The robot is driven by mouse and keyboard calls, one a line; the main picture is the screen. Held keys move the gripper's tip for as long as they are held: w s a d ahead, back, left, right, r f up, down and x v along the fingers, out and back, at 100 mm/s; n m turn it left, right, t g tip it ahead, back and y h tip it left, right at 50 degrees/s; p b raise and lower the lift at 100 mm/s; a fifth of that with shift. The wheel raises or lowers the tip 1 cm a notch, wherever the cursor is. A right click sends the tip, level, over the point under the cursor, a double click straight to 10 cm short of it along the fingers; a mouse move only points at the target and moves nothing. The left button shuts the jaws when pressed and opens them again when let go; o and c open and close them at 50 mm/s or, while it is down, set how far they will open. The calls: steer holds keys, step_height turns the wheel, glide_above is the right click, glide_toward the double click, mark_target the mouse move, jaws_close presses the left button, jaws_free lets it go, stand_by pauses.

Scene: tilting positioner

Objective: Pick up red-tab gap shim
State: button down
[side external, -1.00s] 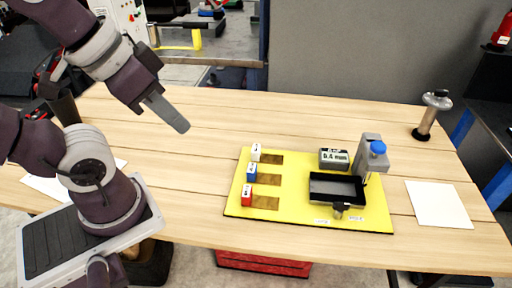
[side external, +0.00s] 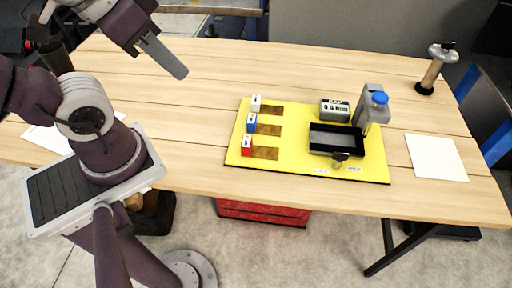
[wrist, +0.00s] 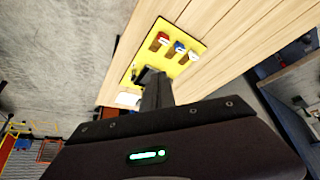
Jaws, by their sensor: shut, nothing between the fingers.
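The red-tab gap shim (side external: 262,153) lies on the yellow board (side external: 300,164), at the front of a column of three shims. Its red tab is at the left end of a brown strip. It also shows in the wrist view (wrist: 163,38). The blue-tab shim (side external: 265,129) and the white-tab shim (side external: 268,109) lie behind it. My gripper (side external: 179,71) is shut and empty, up and to the left of the board, well apart from the shims.
A black tray (side external: 336,139), a small display box (side external: 334,110) and a grey stand with a blue knob (side external: 373,104) occupy the board's right side. A white sheet (side external: 436,158) and a metal post (side external: 433,72) are farther right.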

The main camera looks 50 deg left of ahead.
steer(key=c, duration=0.8)
jaws_free()
steer(key=shift+o, duration=0.2)
